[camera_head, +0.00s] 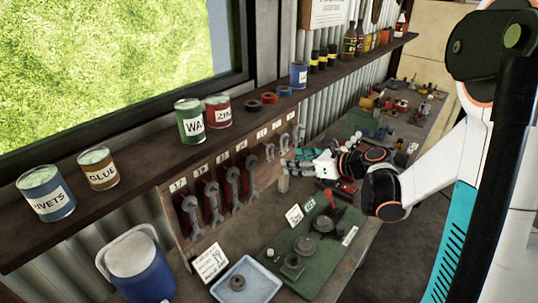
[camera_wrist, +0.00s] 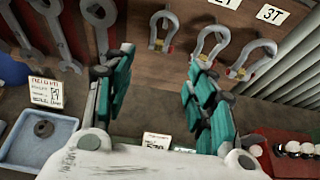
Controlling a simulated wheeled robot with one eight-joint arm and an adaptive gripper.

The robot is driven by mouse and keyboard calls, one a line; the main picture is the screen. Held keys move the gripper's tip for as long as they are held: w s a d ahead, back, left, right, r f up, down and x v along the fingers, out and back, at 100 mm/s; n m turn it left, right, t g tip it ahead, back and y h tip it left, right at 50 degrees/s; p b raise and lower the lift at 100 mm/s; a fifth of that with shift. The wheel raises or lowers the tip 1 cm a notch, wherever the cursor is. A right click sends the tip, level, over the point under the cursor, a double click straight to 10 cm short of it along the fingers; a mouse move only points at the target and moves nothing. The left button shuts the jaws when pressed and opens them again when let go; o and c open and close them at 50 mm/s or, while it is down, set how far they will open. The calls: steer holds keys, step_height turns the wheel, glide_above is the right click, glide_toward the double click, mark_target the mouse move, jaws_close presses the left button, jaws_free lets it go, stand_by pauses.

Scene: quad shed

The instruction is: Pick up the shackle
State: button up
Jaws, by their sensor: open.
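Three grey bow shackles hang in a row on the brown tool board. In the wrist view there is a left shackle (camera_wrist: 154,38), a middle shackle (camera_wrist: 199,46) and a right shackle (camera_wrist: 263,47), under tags including one reading 3T. The pictures do not single one out. My gripper (camera_wrist: 160,70) is open, its teal fingers spread below the left and middle shackles, with nothing between them. In the head view my gripper (camera_head: 296,156) is close to the board's far end, partly covering that area. I cannot tell whether a finger touches the middle shackle.
Wrenches (camera_head: 233,188) hang left of the shackles. Below are a blue tray (camera_head: 268,279) with a round part and a green mat (camera_head: 283,274) with metal parts. A shelf (camera_head: 154,164) with cans runs above. A blue-and-white cooler (camera_head: 151,282) stands at the left front.

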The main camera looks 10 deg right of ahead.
mark_target(271, 159)
steer(key=shift+x, duration=3.8)
steer(key=shift+s+a+r, duration=0.1)
steer(key=shift+a, duration=0.05)
steer(key=c, duration=1.1)
